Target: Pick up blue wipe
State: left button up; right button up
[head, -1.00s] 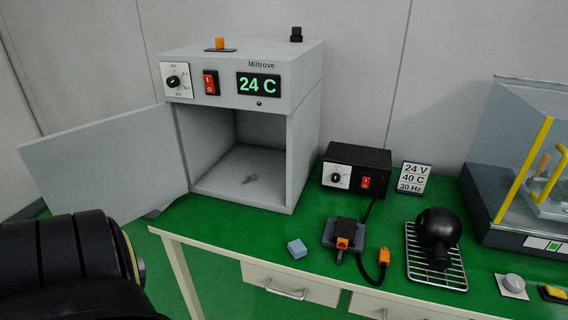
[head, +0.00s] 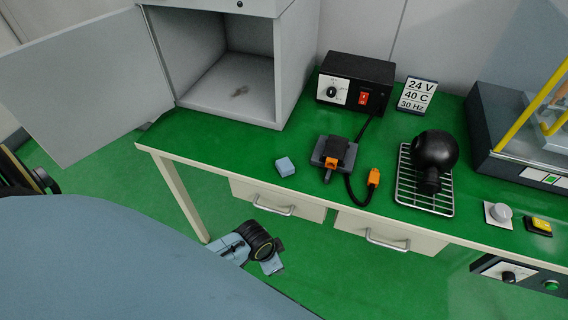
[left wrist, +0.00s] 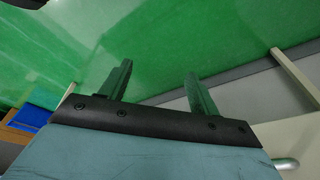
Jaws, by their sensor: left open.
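The blue wipe (head: 285,166) is a small light-blue block on the green bench top (head: 215,152), near its front edge and left of the black and orange plug unit. My left gripper (left wrist: 158,69) is open, with two dark green-tinted fingers and nothing between them in the left wrist view. I do not make out the wipe in that view. In the head view, a blue-grey part with black rings (head: 258,243) below the bench front looks like my left wrist; its fingers are not clear there. My right gripper is not in view.
The grey oven (head: 284,75) stands behind the wipe, its door (head: 75,85) swung open left. Right of the wipe are the plug unit (head: 330,155), its cable and a wire rack (head: 425,200) with a black flask. Drawers with handles (head: 272,207) are below the bench edge.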

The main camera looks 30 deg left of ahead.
pick_arm(q)
jog(key=w+d+r+m+h, duration=0.1)
jog(key=w+d+r+m, duration=0.15)
jog(key=r, duration=0.45)
jog(key=w+d+r+m, duration=0.1)
jog(key=w+r+m, duration=0.15)
jog(key=r, duration=0.55)
jog(key=m+g+y, duration=0.2)
jog(key=m+g, duration=0.1)
jog(key=m, duration=1)
send_near(285, 165)
notch_tip(285, 165, down, 9)
jog(key=shift+s+r+b, duration=0.1)
jog(key=shift+b, duration=0.65)
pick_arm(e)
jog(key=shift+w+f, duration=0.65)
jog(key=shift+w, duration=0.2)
pick_arm(q)
jog(key=c, duration=1.1)
